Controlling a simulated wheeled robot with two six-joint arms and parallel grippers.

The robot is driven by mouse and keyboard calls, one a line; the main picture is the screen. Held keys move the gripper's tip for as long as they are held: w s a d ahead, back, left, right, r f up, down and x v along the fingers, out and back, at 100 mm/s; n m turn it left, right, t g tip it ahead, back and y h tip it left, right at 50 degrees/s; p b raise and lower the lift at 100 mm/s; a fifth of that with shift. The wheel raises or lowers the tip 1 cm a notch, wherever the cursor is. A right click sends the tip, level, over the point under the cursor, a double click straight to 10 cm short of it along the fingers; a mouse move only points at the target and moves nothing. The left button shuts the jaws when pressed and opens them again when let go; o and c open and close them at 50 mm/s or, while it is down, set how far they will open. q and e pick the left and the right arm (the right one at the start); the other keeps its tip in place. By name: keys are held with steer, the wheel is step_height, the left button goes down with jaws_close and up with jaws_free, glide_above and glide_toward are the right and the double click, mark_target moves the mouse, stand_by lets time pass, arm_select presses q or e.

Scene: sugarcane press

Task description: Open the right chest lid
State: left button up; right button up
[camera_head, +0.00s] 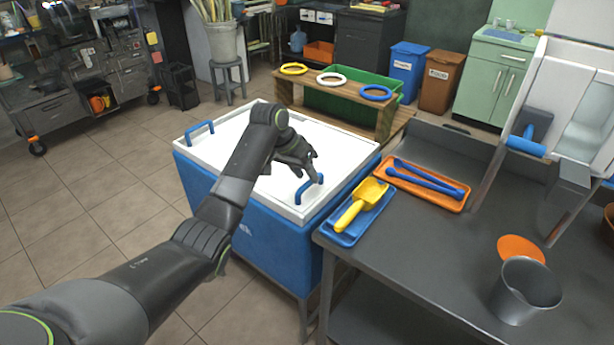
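The blue chest (265,240) stands left of the grey counter, topped by white lids. The right lid (335,157) lies flat and closed, with a blue loop handle (309,188) near its front corner. The left lid (228,134) also lies flat, with a blue handle (199,130) at its left edge. My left gripper (314,168) is over the right lid, its fingers apart, just above and behind the right handle. Whether a finger touches the handle is unclear. My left arm hides part of the lids and the chest front. My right gripper is not in view.
On the counter (420,255), close to the chest, lie a blue tray (345,238) with a yellow scoop (360,203) and an orange tray (440,200) with blue tongs. A metal pot (525,292) stands farther right. A wooden bench (340,95) with rings stands behind the chest.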

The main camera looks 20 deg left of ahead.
arm_select(q)
steer(key=shift+x, duration=0.85)
steer(key=shift+c, duration=0.5)
jaws_close()
